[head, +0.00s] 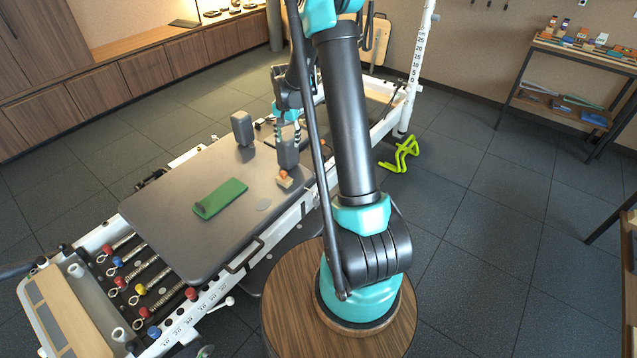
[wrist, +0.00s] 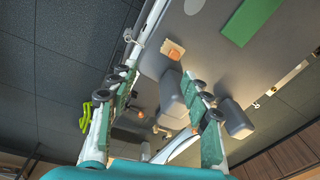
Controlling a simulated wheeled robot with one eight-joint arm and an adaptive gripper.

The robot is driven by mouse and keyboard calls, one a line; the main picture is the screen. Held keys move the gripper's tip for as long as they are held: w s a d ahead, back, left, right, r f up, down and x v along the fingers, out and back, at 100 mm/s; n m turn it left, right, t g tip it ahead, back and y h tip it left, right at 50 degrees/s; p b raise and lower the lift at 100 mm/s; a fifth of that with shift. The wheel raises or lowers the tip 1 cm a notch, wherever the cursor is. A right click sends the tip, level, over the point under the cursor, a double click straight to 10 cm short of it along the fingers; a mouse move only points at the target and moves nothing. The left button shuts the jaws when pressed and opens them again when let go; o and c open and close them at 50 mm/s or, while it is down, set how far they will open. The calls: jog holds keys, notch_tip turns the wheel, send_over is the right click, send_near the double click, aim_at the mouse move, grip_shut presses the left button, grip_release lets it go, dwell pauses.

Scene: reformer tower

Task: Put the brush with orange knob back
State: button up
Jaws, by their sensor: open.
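The brush with orange knob (head: 284,181) is a small light-wood block with a rounded orange knob on top. It rests on the grey padded bed (head: 165,235), near its right edge, and also shows in the wrist view (wrist: 173,49). My gripper (head: 287,138) is open and empty above the far end of the bed, close to the nearer grey shoulder block (head: 288,153). In the wrist view the brush lies beyond the open fingers (wrist: 158,78), untouched; the same shoulder block (wrist: 171,95) appears between the fingers.
A second shoulder block (head: 242,128) stands to the left. A green folded cloth or mat (head: 220,198) and a flat grey disc (head: 263,205) lie on the bed. A white upright post (head: 415,70) rises behind. Yellow-green hurdles (head: 399,154) stand on the floor to the right.

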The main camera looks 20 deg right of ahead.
jog(key=s+d+r+n+t, duration=0.1)
jog(key=s+r+n, duration=0.1)
jog(key=s+r, duration=0.35)
jog(key=s+r+n, duration=0.1)
jog(key=s+r, duration=0.1)
jog(key=s, duration=0.7)
jog(key=s+d+f+n+t, duration=0.1)
jog(key=s+n, duration=0.3)
jog(key=s, duration=1.3)
jog(key=shift+s+d+f+t, duration=0.2)
jog(key=shift+t, duration=0.2)
